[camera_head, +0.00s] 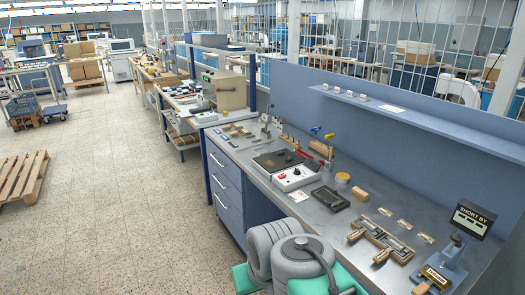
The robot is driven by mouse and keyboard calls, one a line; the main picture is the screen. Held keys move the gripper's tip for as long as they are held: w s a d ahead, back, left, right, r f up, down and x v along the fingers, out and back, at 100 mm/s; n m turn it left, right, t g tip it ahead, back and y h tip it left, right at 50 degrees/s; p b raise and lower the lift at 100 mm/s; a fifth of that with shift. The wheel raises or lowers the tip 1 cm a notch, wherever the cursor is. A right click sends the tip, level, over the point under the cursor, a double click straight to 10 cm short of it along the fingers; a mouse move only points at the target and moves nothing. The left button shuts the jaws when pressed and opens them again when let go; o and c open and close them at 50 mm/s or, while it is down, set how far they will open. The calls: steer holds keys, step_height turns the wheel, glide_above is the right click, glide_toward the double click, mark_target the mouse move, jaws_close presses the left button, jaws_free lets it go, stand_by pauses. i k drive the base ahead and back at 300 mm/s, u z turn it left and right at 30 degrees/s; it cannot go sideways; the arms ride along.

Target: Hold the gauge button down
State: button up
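The gauge stands at the right front end of the grey bench. Its dark display (472,219) reads "SHORT BY" above a pale panel whose finer marks are too small to read. I cannot pick out the gauge button with certainty. Grey rounded links with a dark cable and teal parts, which look like my own arm, fill the bottom middle. My gripper is not in view, so its place relative to the gauge cannot be seen.
A blue back panel with a shelf (420,118) bounds the right. Open floor (120,200) lies left.

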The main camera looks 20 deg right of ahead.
mark_target(455, 238)
steer(key=u, duration=0.85)
steer(key=k, duration=1.55)
steer(key=z, duration=0.95)
steer(key=i, duration=0.4)
steer(key=u, duration=0.1)
